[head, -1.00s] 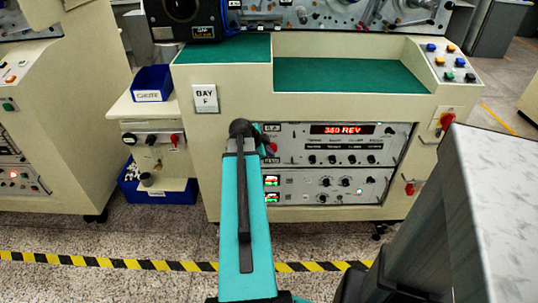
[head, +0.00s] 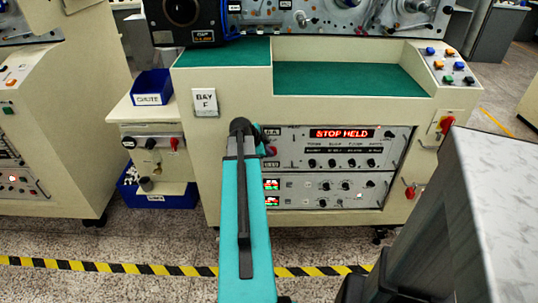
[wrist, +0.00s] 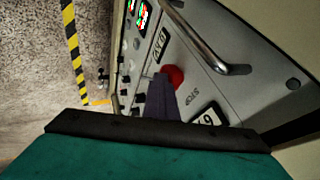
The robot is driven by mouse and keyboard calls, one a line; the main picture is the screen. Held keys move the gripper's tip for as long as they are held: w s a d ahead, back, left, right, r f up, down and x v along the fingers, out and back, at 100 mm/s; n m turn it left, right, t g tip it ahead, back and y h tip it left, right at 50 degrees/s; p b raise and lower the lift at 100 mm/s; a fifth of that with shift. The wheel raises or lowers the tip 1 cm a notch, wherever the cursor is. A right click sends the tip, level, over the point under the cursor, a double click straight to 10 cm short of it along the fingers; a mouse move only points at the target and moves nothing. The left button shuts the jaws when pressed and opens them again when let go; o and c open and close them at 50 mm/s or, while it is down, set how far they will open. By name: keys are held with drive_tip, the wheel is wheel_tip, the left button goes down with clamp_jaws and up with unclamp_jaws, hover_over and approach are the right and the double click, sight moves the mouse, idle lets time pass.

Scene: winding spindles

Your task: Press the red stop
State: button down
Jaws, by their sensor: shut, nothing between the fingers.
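The red stop (wrist: 174,75) is a round red button on the grey panel, beside the lettering STOP in the wrist view. In the head view a bit of red (head: 271,150) shows just right of my arm's end. My gripper (wrist: 162,80) is shut and empty. Its dark fingertips overlap the near edge of the red button in the picture and appear to be against it; the exact contact is hidden. In the head view the fingers are mostly hidden by my own arm. The panel's display (head: 342,133) reads STOP HELD in red.
A metal handle (wrist: 205,45) stands out from the panel close to the red button. Several black knobs (head: 342,162) line the panel to the right. A red rotary switch (head: 446,123) is on the cabinet's right. A blue bin (head: 152,86) stands at left.

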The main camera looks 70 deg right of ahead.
drive_tip(key=shift+w+d+r, duration=0.15)
drive_tip(key=shift+d, duration=0.3)
drive_tip(key=shift+a, duration=0.1)
drive_tip(key=a+r, duration=0.7)
drive_tip(key=a, duration=0.3)
drive_tip(key=shift+r, duration=0.35)
drive_tip(key=shift+a, duration=0.1)
idle(0.6)
